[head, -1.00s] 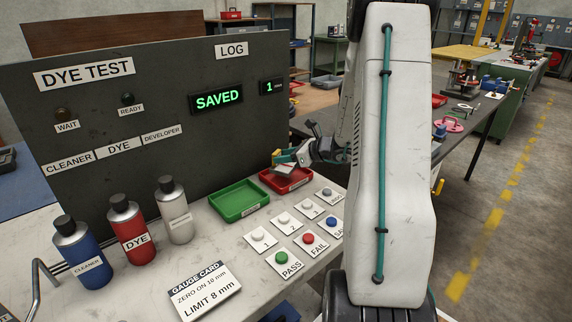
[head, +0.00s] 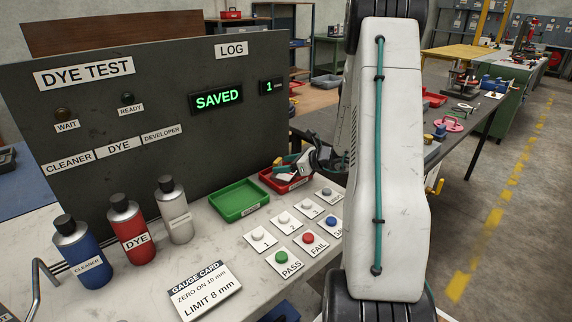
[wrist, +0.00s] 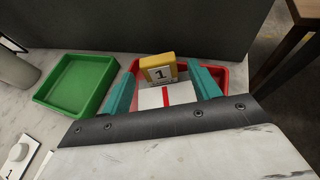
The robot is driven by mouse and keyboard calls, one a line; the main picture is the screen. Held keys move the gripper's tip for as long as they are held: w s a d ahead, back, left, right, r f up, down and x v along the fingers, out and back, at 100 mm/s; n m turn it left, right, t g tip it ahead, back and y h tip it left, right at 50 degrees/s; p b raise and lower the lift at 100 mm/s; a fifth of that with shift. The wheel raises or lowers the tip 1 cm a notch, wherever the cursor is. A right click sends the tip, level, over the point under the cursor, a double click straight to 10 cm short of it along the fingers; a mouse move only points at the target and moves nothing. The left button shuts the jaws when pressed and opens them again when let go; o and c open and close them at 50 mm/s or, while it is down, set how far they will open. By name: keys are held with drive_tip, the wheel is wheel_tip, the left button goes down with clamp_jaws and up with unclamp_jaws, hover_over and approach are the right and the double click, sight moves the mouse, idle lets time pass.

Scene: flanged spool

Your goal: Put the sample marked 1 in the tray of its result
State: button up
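The sample marked 1 is a pale block with a red line and a yellow end piece bearing a "1" label (wrist: 158,68). In the head view my gripper (head: 287,168) is low over the red tray (head: 268,182), with the sample within the tray's outline. Whether the sample touches the tray floor cannot be told. The empty green tray (head: 238,212) stands to the left.
A dark panel (head: 200,140) with a display reading SAVED (head: 217,97) rises behind the trays. Bottles (head: 130,230), several labelled buttons (head: 283,258) and a gauge card (head: 205,291) stand in front and to the left.

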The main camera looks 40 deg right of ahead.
drive_tip(key=shift+r, duration=0.1)
drive_tip(key=shift+s+d+r, duration=0.1)
drive_tip(key=shift+s+r, duration=0.05)
drive_tip(key=shift+s, duration=0.05)
drive_tip(key=v, duration=1.1)
drive_tip(key=s+a+r+n+g+y, duration=0.1)
drive_tip(key=a+r+n+g, duration=0.3)
drive_tip(key=a, duration=0.5)
drive_tip(key=a+r+n+g+y, duration=0.1)
drive_tip(key=a+r+n+y, duration=0.15)
drive_tip(key=a+n, duration=0.45)
drive_tip(key=s+a+r+n+g, duration=0.1)
drive_tip(key=a+r+n+g, duration=0.25)
drive_tip(key=a, duration=0.65)
drive_tip(key=s+a+r+n+g+h, duration=0.1)
drive_tip(key=s+a+n+h, duration=0.3)
drive_tip(key=s+n, duration=0.5)
drive_tip(key=s+a+r+n+g+h, duration=0.1)
drive_tip(key=s+a+r+n+h, duration=0.2)
drive_tip(key=s+n, duration=0.5)
drive_tip(key=shift+s+a+n+g+h, duration=0.4)
drive_tip(key=shift+s+a, duration=0.2)
drive_tip(key=shift+a, duration=0.5)
